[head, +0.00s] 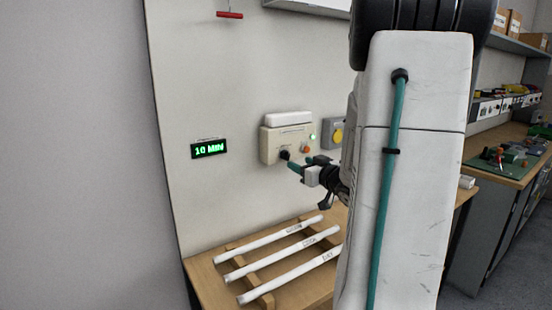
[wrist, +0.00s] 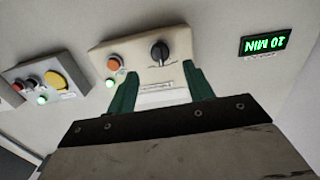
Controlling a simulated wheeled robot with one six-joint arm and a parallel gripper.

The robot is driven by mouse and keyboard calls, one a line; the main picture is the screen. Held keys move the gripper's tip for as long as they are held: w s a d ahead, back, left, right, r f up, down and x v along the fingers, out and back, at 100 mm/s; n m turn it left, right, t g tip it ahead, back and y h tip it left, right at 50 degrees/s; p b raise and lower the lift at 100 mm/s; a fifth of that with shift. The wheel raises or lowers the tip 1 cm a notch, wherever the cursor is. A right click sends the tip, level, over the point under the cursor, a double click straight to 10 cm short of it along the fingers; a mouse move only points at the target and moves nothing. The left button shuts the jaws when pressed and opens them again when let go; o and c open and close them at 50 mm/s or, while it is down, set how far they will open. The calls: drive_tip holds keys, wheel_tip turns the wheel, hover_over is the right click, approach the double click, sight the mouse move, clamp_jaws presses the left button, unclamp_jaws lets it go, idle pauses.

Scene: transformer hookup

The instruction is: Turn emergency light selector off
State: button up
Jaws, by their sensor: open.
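The emergency light box is a cream box (head: 272,146) on the wall, with a white top part (head: 288,119). Its selector is a black rotary knob (head: 285,155). In the wrist view, which looks upside down, the knob (wrist: 159,51) shows clearly with a light pointer line on it. An orange button (wrist: 113,62) and a lit green lamp (wrist: 109,83) are beside it on the box. My gripper (head: 304,163) is in front of the box, close to the knob. In the wrist view its green fingers (wrist: 158,73) are apart and empty, with the knob just beyond the gap between their tips.
A lit green "10 MIN" display (head: 208,149) is on the wall to the left. A grey box with a yellow button (head: 337,136) is to the right. White labelled tubes (head: 276,248) lie on a wooden rack on the bench below. A red handle (head: 230,15) is above.

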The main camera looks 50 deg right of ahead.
sight(289, 157)
drive_tip(key=x, duration=0.7)
drive_tip(key=shift+w+d+r, duration=0.1)
drive_tip(key=shift+w, duration=0.05)
drive_tip(key=c, duration=1)
